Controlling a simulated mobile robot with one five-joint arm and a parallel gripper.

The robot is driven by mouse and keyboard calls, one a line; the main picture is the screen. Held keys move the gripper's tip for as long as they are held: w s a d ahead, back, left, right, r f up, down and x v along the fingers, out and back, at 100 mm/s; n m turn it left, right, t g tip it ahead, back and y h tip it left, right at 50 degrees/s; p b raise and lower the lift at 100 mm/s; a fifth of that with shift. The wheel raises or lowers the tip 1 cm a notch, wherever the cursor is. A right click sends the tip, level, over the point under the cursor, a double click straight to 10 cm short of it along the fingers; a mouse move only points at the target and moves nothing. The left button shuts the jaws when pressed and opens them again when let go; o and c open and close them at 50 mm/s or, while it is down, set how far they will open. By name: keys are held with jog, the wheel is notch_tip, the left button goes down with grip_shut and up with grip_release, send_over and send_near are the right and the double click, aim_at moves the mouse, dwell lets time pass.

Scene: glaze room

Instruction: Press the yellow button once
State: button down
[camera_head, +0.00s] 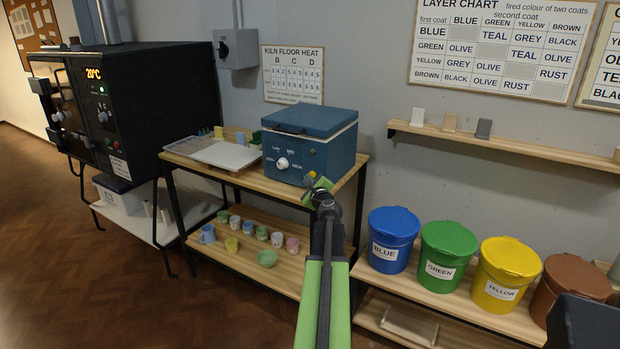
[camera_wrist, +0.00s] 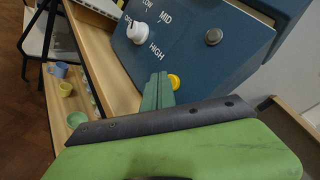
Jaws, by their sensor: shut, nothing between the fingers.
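The yellow button (camera_head: 311,174) is a small round knob low on the front of the blue box (camera_head: 340,150), right of its white dial. In the wrist view the yellow button (camera_wrist: 175,81) shows just right of my fingertips, partly hidden by them. My gripper (camera_head: 319,184) is in front of the lower right of the box front. In the wrist view its green fingers (camera_wrist: 158,80) are together and empty, pointing at the panel beside the button. I cannot tell whether they touch the button or the panel.
A white dial (camera_wrist: 137,32) and a grey round knob (camera_wrist: 213,36) are on the same panel. The box stands on a wooden table (camera_head: 352,180) with cups on its lower shelf. Lidded buckets, including the blue bucket (camera_head: 393,222), stand on a shelf to the right.

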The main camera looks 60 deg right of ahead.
jog(key=shift+d, duration=0.4)
jog(key=shift+a, duration=0.15)
dwell(0.4)
jog(key=shift+a, duration=0.75)
jog(key=a, duration=0.5)
dwell(0.6)
